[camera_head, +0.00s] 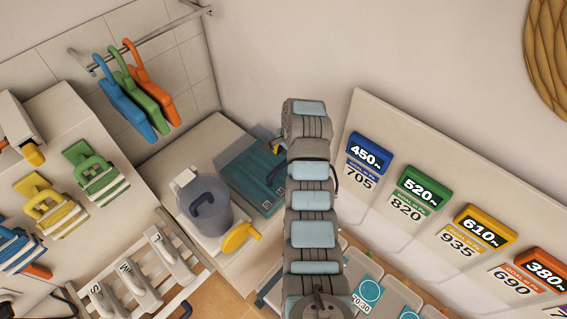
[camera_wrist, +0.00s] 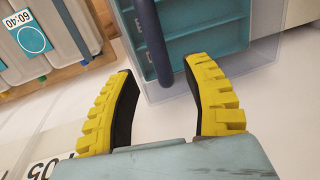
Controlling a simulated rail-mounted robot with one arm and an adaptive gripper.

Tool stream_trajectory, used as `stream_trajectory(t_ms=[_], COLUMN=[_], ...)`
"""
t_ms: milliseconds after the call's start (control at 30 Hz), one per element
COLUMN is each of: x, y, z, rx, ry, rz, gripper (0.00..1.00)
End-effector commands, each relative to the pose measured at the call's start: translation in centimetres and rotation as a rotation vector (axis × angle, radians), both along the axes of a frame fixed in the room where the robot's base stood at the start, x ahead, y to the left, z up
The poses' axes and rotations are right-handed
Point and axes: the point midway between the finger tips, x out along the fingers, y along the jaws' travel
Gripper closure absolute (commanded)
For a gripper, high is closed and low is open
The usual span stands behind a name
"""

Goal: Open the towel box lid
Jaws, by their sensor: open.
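The towel box shows in the wrist view as a teal ribbed lid (camera_wrist: 205,14) over a pale translucent body (camera_wrist: 262,60). A dark blue bar handle (camera_wrist: 150,35) runs along the lid. My gripper (camera_wrist: 159,68) is open, with its yellow-backed fingers on either side of the handle's near end; whether either finger touches it I cannot tell.
Coloured hangers (camera_head: 140,90) hang behind on a rail. Labelled panels (camera_head: 420,200) line the right wall. Lidded bins (camera_head: 370,290) stand in front of them.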

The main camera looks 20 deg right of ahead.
Motion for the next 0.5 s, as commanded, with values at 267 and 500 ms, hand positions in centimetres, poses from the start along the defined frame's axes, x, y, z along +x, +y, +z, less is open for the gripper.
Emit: stream_trajectory(t_ms=[267,500], x=[0.4,0.7], y=[0.3,0.4], z=[-3.0,-4.5], rx=[0.003,0.002], ry=[0.007,0.004], rz=[0.0,0.001], gripper=[0.5,0.5])
